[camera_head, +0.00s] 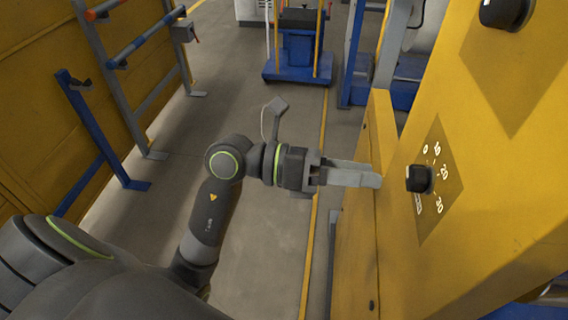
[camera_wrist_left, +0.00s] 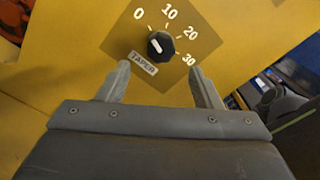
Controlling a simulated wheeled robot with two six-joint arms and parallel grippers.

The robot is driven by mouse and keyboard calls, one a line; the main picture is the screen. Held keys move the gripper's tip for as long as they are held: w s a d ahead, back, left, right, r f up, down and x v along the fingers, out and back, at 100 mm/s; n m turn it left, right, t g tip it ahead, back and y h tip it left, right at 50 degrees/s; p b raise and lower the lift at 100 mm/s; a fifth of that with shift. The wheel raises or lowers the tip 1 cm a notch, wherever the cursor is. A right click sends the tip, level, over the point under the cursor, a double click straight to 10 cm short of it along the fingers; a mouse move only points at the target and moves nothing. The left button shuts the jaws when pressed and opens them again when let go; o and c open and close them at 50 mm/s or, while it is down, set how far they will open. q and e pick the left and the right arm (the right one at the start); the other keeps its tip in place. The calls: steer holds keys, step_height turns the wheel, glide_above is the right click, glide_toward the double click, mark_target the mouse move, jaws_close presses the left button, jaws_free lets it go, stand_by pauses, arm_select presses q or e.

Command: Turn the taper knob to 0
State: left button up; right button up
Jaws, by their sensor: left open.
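The taper knob (camera_head: 420,179) is a round black knob on a yellow panel, with a dark yellow dial plate marked 0, 10, 20 and 30. In the left wrist view the knob (camera_wrist_left: 161,47) has a short white mark on its face. I cannot tell for sure which number the mark points to. The "TAPER" label (camera_wrist_left: 144,64) sits just below the knob. My left gripper (camera_head: 378,176) is open and empty, a short way left of the knob in the head view. In the left wrist view its fingers (camera_wrist_left: 159,78) are spread below the knob, not around it. My right gripper is not seen.
Another black knob (camera_head: 507,12) is at the top right of the same yellow machine (camera_head: 508,190). A yellow wall with a blue and grey rack (camera_head: 100,130) stands at left. A blue cart (camera_head: 298,50) is at the back. The grey floor between is clear.

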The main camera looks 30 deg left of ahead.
arm_select(q)
steer(key=b+v, duration=0.3)
steer(key=v, duration=0.7)
steer(key=shift+a, duration=0.4)
steer(key=shift+s, duration=0.1)
stand_by(0.4)
